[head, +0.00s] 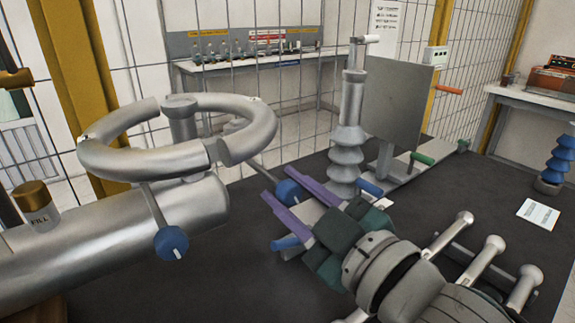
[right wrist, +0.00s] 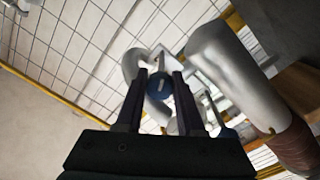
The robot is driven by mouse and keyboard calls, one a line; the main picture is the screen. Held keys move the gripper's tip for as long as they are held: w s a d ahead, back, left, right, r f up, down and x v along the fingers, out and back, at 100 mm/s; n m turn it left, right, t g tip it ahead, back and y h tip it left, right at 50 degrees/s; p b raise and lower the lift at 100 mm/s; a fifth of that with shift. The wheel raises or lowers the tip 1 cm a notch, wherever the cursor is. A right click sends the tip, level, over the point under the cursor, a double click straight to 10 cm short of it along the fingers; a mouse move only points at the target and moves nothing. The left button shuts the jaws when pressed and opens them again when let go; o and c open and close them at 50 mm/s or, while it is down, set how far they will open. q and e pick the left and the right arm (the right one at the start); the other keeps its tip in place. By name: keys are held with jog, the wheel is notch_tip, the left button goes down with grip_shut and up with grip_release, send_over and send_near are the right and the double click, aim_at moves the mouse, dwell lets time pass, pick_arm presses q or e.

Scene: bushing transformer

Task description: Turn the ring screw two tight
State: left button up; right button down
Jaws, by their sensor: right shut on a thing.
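A split grey metal ring (head: 105,158) sits around a post on top of a horizontal silver cylinder (head: 100,240). Two screws with blue heads hang from the ring on thin shafts. The near blue screw head (head: 171,243) is at the ring's front and is free. The far blue screw head (head: 288,190) is at the ring's right side. My right gripper (head: 277,188), with purple fingers, is shut on this far screw head. In the right wrist view the blue head (right wrist: 159,86) shows between the fingertips. My left gripper is not in view.
A grey ribbed bushing (head: 346,150) stands on the dark table (head: 480,190) just behind my right gripper. A grey plate (head: 400,105) stands beside it. A cap marked FILL (head: 35,200) is at the left. The table's right part is mostly clear around a white card (head: 540,213).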

jog(key=shift+m, duration=1.2)
jog(key=c, duration=0.5)
grip_release()
jog(key=shift+c, duration=0.2)
jog(key=p+v, duration=0.1)
jog(key=v, duration=0.9)
jog(key=shift+m, duration=0.3)
